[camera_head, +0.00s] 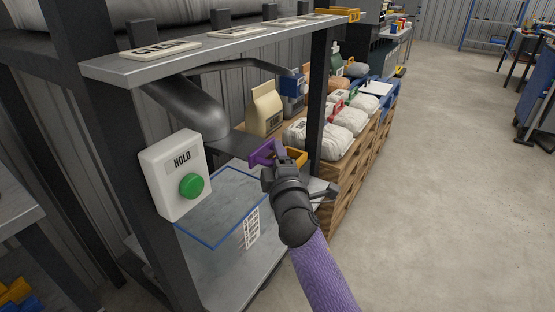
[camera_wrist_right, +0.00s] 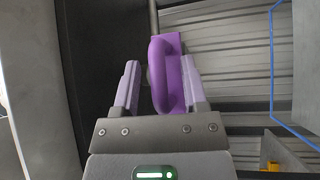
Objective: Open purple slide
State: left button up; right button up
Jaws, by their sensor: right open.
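The purple slide (camera_head: 262,153) is a small purple piece with a loop handle. It sits at the end of a dark chute under the upper shelf. In the right wrist view the purple handle (camera_wrist_right: 165,75) stands between the two fingers of my right gripper (camera_wrist_right: 158,85). The fingers are apart, with a gap at the left of the handle; whether the right finger touches it I cannot tell. In the head view my right gripper (camera_head: 277,160) reaches up to the slide from below right and hides part of it. My left gripper is not in view.
A white HOLD box (camera_head: 176,174) with a green button is on the front post at left. A dark post (camera_head: 318,100) stands close behind my gripper. Filled bags (camera_head: 318,139) sit on wooden crates beyond. The floor at right is clear.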

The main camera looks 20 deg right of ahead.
jog(key=shift+s, duration=0.35)
jog(key=s+a+f+p, duration=0.1)
jog(key=s+p, duration=0.2)
jog(key=s, duration=0.6)
jog(key=shift+a+f, duration=0.15)
jog(key=shift+f, duration=0.1)
